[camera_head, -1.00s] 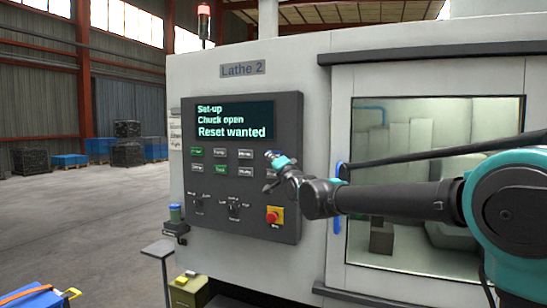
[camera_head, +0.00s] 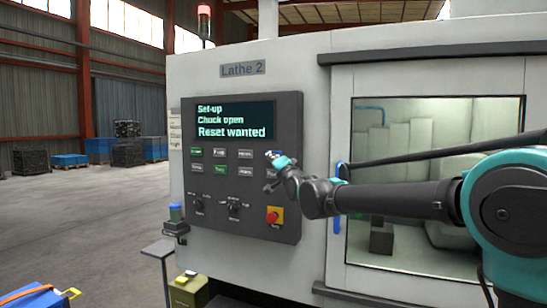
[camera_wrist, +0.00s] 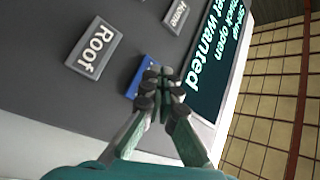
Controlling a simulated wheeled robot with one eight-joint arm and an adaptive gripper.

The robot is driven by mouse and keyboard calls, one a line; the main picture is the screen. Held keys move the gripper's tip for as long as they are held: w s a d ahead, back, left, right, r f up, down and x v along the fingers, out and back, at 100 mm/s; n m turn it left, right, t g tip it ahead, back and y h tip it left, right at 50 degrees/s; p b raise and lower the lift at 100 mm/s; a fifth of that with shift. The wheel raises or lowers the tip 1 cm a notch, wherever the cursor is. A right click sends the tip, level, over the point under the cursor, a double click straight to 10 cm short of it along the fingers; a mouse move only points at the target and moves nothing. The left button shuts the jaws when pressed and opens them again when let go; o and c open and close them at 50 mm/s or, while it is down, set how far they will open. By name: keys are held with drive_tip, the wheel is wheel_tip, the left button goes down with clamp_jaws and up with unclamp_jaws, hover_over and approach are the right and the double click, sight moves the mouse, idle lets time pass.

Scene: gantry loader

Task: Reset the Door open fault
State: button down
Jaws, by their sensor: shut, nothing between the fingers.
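The control panel (camera_head: 290,120) of Lathe 2 has a display (camera_head: 235,119) reading "Set-up", "Chuck open", "Reset wanted"; no door-open line shows. My gripper (camera_head: 272,157) is shut and empty at the right end of the upper button row. In the wrist view, my fingertips (camera_wrist: 162,82) are in front of a blue button (camera_wrist: 146,72) and partly cover it; its label is hidden. I cannot tell whether they touch it. Grey "Roof" (camera_wrist: 93,48) and "Home" (camera_wrist: 176,14) buttons lie beside it. The lathe door (camera_head: 435,275) looks shut, with a blue handle (camera_head: 338,180).
A red emergency stop (camera_head: 274,215) on a yellow plate sits low on the panel, below my gripper. Rotary switches (camera_head: 233,207) are left of it. A small stand (camera_head: 159,249) and a yellow-topped bin (camera_head: 188,289) are at the machine's lower left. Open floor lies left.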

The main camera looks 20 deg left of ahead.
drive_tip(key=shift+w, duration=0.25)
drive_tip(key=shift+w, duration=0.35)
idle(0.7)
idle(0.4)
drive_tip(key=shift+s, duration=0.75)
drive_tip(key=shift+s, duration=0.1)
drive_tip(key=shift+s+a, duration=0.2)
drive_tip(key=shift+s, duration=2.25)
drive_tip(key=shift+f, duration=0.1)
